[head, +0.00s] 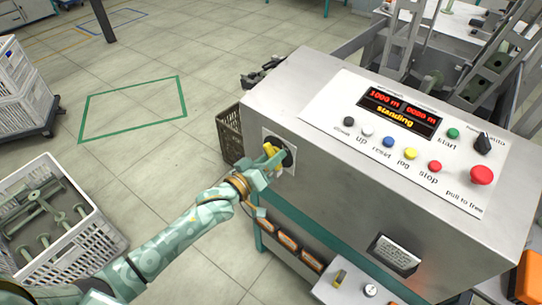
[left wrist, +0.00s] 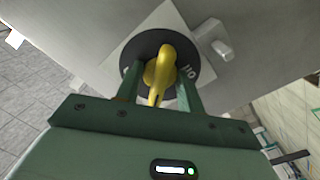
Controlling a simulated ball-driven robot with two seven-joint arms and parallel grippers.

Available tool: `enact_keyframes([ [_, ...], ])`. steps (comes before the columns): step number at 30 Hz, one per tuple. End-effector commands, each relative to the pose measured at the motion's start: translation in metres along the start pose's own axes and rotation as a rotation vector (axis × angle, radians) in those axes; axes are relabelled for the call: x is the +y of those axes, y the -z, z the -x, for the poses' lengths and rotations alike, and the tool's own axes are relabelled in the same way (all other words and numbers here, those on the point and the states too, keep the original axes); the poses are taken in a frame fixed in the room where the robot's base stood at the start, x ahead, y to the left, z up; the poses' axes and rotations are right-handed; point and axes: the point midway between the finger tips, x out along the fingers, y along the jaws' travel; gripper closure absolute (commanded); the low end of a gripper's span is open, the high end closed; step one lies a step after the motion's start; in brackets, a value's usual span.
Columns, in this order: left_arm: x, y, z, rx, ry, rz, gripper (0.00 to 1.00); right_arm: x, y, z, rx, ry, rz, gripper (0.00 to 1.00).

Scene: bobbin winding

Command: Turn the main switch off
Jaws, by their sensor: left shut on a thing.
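The main switch is a yellow rotary handle (left wrist: 160,72) on a round black plate (left wrist: 198,66), set on a pale square panel on the machine's side. In the head view the handle (head: 271,151) and black plate (head: 288,157) show on the left end of the grey cabinet. My left gripper (left wrist: 160,78) is shut on the yellow handle, one finger on each side of it. It also shows in the head view (head: 268,160). Lettering on the plate is partly hidden by a finger. My right gripper is not in view.
A white crate (head: 105,237) of bobbins stands at lower left. A dark crate (head: 229,134) stands behind the cabinet. Floor between is clear.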

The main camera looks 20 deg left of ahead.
Motion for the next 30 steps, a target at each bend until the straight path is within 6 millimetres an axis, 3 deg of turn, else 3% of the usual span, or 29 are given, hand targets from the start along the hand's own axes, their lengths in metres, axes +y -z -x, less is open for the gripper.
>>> enact_keyframes([
  [7, 0.001, 0.002, 0.000, 0.002, -0.001, 0.040, 0.89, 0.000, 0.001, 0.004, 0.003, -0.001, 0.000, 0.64],
  [16, 0.001, 0.003, 0.000, 0.002, -0.001, 0.295, 0.89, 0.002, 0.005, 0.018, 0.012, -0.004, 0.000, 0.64],
  [26, -0.001, 0.001, 0.000, 0.002, 0.000, 0.331, 0.89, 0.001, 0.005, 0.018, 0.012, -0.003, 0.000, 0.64],
  [30, 0.001, 0.003, 0.000, 0.001, -0.001, 0.425, 0.89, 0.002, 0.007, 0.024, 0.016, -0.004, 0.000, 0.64],
])
